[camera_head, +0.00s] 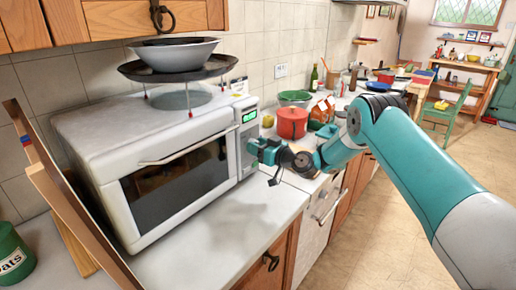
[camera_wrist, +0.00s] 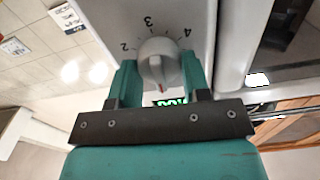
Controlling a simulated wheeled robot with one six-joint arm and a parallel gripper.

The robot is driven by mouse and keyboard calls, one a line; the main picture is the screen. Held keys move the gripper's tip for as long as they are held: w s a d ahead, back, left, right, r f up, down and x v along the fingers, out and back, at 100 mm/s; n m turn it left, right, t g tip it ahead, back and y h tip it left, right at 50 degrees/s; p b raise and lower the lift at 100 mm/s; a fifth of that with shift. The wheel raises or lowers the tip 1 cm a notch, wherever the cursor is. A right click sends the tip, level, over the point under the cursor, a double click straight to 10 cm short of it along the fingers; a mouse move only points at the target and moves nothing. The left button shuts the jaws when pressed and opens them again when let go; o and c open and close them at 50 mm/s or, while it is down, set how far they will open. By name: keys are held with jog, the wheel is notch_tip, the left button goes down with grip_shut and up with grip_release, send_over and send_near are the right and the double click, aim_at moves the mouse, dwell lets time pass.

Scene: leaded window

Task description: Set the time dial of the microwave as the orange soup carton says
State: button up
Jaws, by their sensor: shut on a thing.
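The white microwave (camera_head: 165,150) stands on the counter, its control panel at its right end. In the wrist view its grey round time dial (camera_wrist: 160,58) sits among the printed figures 2, 3 and 4. My gripper (camera_wrist: 158,74) has one teal finger on each side of the dial and is shut on it. In the head view my gripper (camera_head: 252,150) is at the panel, below the green display, and hides the dial.
A red pot (camera_head: 292,123) and a green bowl (camera_head: 295,97) stand beyond the microwave. A dark pan (camera_head: 180,69) with a grey bowl is above it. A wooden board (camera_head: 72,205) leans at its left. The counter front (camera_head: 215,230) is clear.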

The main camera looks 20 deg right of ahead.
jog(key=m+b, duration=0.3)
jog(key=shift+d+f, duration=0.15)
jog(key=shift+f, duration=0.1)
jog(key=m+b, duration=0.2)
jog(key=shift+w+m, duration=0.1)
jog(key=shift+m, duration=0.3)
jog(key=m+b, duration=0.1)
jog(key=m, duration=0.2)
jog(key=shift+d+r+m+b, duration=0.1)
jog(key=shift+m+b, duration=0.2)
jog(key=shift+b, duration=0.05)
jog(key=shift+m, duration=6.8)
